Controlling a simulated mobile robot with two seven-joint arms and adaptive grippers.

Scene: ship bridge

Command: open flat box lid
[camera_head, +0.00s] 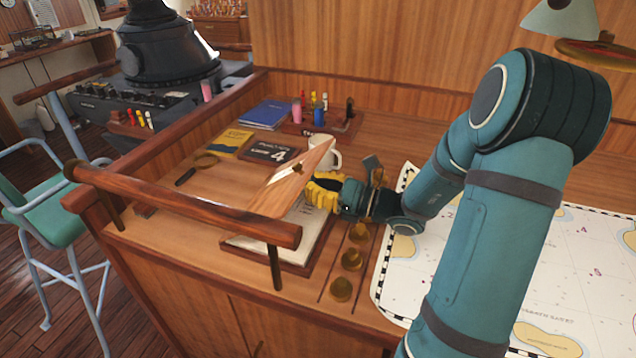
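The flat wooden box (309,262) lies on the desk near its front rail. Its lid (284,187) stands raised and steeply tilted above it, with a small dark fitting near its upper part. Pale contents, like paper, show inside the box. My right gripper (323,191), with yellow fingers, is at the right side of the raised lid, above the box. The fingers overlap the lid's edge in the picture; I cannot tell whether they touch or grip it. The lid partly hides the fingertips. My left gripper is not in view.
A white mug (326,146) stands just behind the lid. Several brass weights (351,259) stand right of the box, beside a chart (585,262). A wooden rail (190,203) runs along the front left. Books and a pen holder (343,128) are farther back.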

